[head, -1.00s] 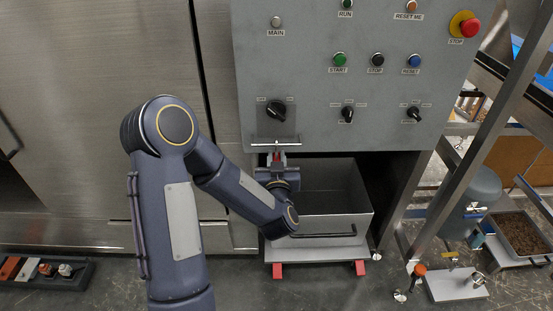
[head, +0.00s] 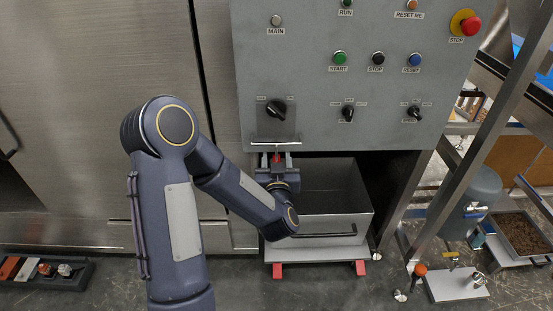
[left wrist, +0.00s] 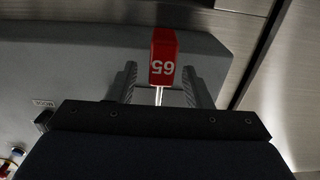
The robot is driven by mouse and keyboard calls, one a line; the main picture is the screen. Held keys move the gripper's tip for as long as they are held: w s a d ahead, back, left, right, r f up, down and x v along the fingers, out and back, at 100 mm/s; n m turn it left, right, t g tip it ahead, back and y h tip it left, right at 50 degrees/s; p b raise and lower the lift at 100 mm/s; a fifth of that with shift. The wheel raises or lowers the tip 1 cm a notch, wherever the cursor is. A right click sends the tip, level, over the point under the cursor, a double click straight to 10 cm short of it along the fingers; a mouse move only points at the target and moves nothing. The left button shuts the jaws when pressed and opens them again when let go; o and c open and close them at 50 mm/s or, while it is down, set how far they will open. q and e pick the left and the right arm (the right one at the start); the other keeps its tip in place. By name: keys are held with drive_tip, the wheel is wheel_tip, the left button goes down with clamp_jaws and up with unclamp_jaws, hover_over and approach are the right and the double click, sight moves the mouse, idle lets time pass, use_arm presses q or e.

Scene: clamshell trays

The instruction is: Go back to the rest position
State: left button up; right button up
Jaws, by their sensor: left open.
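My left gripper (head: 277,158) is open just below the metal bracket under the black main knob (head: 277,110) on the grey control panel (head: 320,130). In the left wrist view its two dark fingers (left wrist: 160,85) stand apart on either side of a red tag or lock body (left wrist: 163,57) marked 65, which has a silver shackle or rod. Whether the fingers touch the red piece cannot be told. In the head view only a little red shows between the fingers. My right gripper is not in view.
A grey open bin (head: 330,225) on a low stand with red feet sits below the panel, close beside my forearm. A dark tray of small parts (head: 45,270) lies on the floor at left. A metal frame (head: 465,150) stands at right.

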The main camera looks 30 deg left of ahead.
use_arm(q)
drive_tip(key=v, duration=0.7)
drive_tip(key=s+d+r+m+g+h+p, duration=0.1)
drive_tip(key=s+d+r+m+h+p, duration=0.15)
drive_tip(key=d+r+h+p, duration=0.55)
drive_tip(key=s+r+m+g+h+p, duration=0.1)
drive_tip(key=s+g, duration=0.3)
drive_tip(key=s, duration=0.6)
drive_tip(key=s+r+m+g+h+p, duration=0.1)
drive_tip(key=s+r+g+h, duration=0.3)
drive_tip(key=s, duration=0.6)
drive_tip(key=shift+g+p, duration=0.4)
drive_tip(key=shift+p, duration=0.1)
drive_tip(key=shift+s+a+r, duration=0.1)
drive_tip(key=shift+s+r, duration=0.05)
idle(0.9)
